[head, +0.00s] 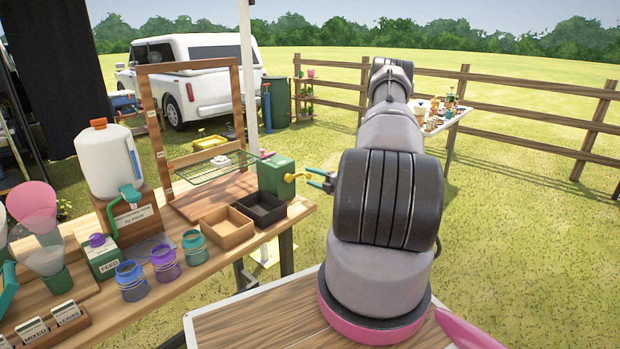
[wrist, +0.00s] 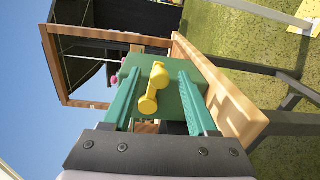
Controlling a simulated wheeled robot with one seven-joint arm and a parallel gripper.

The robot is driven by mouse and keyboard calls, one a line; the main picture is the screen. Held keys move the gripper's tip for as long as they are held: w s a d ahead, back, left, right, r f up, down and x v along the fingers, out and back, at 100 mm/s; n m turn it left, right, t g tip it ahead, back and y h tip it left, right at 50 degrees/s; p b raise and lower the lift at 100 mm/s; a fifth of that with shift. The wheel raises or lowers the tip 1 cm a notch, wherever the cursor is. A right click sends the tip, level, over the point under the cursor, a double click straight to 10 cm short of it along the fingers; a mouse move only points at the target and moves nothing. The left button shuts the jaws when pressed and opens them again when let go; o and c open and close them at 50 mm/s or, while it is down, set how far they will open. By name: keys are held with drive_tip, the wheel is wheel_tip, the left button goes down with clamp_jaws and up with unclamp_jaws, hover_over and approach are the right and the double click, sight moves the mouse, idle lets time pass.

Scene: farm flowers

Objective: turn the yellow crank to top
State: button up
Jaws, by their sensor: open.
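The yellow crank (head: 290,177) sticks out from the right side of a green box (head: 273,172) at the table's end. In the wrist view the crank (wrist: 155,88) shows a round hub and an arm with a knob at its end, in front of the green box face. My gripper (head: 316,178) is open just right of the crank, its teal fingers pointing at it. In the wrist view, the fingers of my gripper (wrist: 159,76) lie on either side of the crank, with gaps between. Whether a finger touches it, I cannot tell.
The wooden table (head: 315,206) carries a black tray (head: 261,209), a brown tray (head: 227,227), several small jars and a white dispenser (head: 107,160). A wooden frame with a wire rack (head: 205,167) stands behind them. Open grass lies to the right of the box.

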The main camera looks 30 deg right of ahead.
drive_tip(key=v, duration=0.9)
drive_tip(key=shift+s, duration=0.2)
